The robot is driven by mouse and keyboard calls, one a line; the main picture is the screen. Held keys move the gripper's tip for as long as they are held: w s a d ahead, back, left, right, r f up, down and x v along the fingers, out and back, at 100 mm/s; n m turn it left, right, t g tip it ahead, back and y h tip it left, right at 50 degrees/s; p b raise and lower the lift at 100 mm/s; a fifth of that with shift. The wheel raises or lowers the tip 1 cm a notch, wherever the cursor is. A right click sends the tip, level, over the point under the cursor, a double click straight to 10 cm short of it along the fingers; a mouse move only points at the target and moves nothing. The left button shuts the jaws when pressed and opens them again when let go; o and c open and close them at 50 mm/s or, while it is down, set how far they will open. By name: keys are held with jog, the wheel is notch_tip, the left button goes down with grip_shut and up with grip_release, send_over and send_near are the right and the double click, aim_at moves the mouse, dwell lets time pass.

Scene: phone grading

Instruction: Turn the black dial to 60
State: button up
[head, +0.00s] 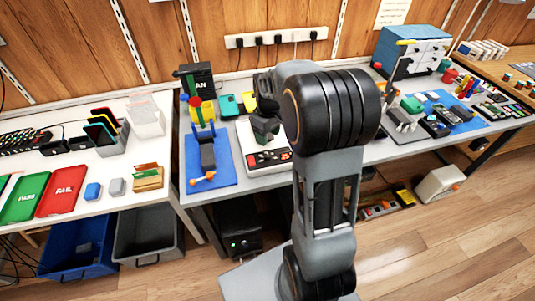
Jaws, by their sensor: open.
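My arm fills the centre of the head view, and its end reaches over the middle table. My gripper (264,138) is small and dark there, open, pointing down above a pale panel (243,141). No object shows between its fingers. I cannot make out the black dial or any scale number. The gripper and arm cover part of the panel and the table to its right.
Left of the gripper are a blue mat (222,173) with an upright fixture and a black box (197,77) behind it. The left table holds a green tray (25,199) and a red tray (63,190). Right of my arm stands a blue drawer cabinet (395,45) behind small devices.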

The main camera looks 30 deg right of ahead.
aim_at(268, 155)
notch_tip(268, 155, down, 10)
jog(key=shift+r, duration=0.25)
dwell(0.3)
jog(key=c, duration=0.9)
jog(key=n, duration=0.5)
jog(key=shift+n, duration=2.3)
